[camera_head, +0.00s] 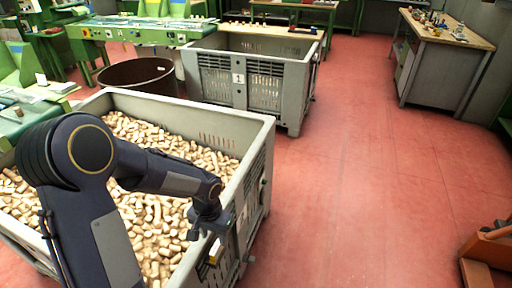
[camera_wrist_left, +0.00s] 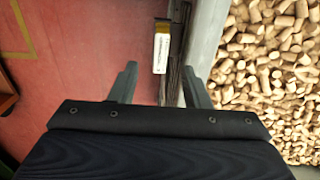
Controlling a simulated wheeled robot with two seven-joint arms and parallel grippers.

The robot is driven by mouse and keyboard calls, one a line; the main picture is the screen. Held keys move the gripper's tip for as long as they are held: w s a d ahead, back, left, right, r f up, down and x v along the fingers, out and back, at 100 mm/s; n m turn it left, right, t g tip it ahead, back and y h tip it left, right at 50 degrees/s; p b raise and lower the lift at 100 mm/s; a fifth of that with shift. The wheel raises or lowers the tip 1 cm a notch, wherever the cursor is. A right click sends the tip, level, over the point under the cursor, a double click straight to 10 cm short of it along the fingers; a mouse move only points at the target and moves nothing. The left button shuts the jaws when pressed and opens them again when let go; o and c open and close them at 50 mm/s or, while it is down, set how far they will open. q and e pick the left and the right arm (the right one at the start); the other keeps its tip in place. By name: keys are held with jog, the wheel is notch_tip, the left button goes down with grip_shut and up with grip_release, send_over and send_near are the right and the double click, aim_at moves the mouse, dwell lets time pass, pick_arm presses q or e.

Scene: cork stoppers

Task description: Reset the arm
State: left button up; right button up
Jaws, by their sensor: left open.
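My left arm comes in from the left in the head view and reaches over the near grey crate (camera_head: 258,135) full of cork stoppers (camera_head: 160,215). My left gripper (camera_head: 208,233) hangs by the crate's right rim. In the left wrist view the left gripper (camera_wrist_left: 160,85) is open, its two fingers apart with nothing between them. The crate rim (camera_wrist_left: 205,40) passes close to one finger, and corks (camera_wrist_left: 270,70) lie beyond it. Whether the finger touches the rim I cannot tell. My right gripper is not in view.
A second grey crate (camera_head: 240,80) stands behind, beside a dark round tub (camera_head: 138,74). Green workbenches (camera_head: 140,30) line the back. A grey cabinet with a wooden top (camera_head: 440,70) is at the right. The red floor (camera_head: 360,180) between is clear.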

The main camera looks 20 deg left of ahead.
pick_arm(q)
jog(key=shift+r, duration=0.1)
jog(key=s+d+r+n+t+h, duration=0.2)
jog(key=s+d+r+t+h, duration=0.1)
jog(key=s+r, duration=1.3)
jog(key=d+t, duration=0.1)
jog(key=t, duration=0.1)
jog(key=shift+s+r+n+t+h, duration=0.25)
jog(key=shift+s+n+t+h, duration=0.05)
jog(key=shift+s+h, duration=0.1)
dwell(0.4)
